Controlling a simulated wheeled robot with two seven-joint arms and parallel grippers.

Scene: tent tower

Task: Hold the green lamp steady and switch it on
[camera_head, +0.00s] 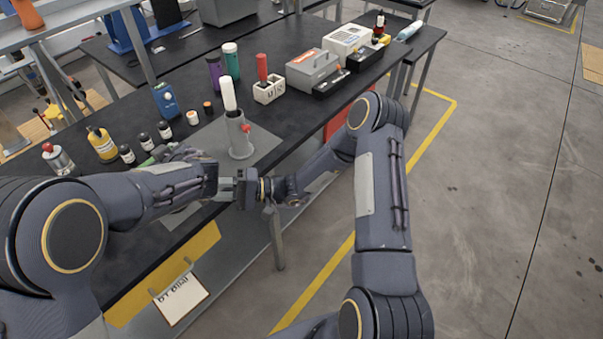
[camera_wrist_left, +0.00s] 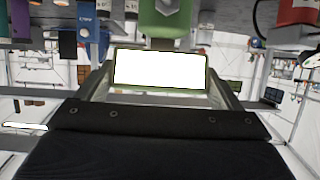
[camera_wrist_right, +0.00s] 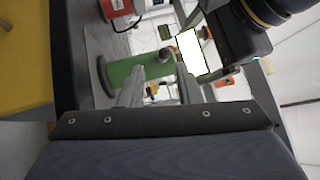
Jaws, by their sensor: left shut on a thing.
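The lamp shows in the left wrist view (camera_wrist_left: 160,70) as a bright white, glowing panel with a thin green rim. My left gripper (camera_head: 222,185) is shut on its sides and holds it in front of the bench edge. In the right wrist view the lit panel (camera_wrist_right: 194,52) lies just past my right gripper's right fingertip. My right gripper (camera_wrist_right: 160,86) faces the left one, fingers apart with nothing seen clasped. In the head view the grippers nearly meet and mostly hide the lamp. I cannot tell whether the right fingers touch it.
Bottles (camera_head: 102,143), a blue box (camera_head: 165,99) and a grey toolbox (camera_head: 313,70) stand on the black bench.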

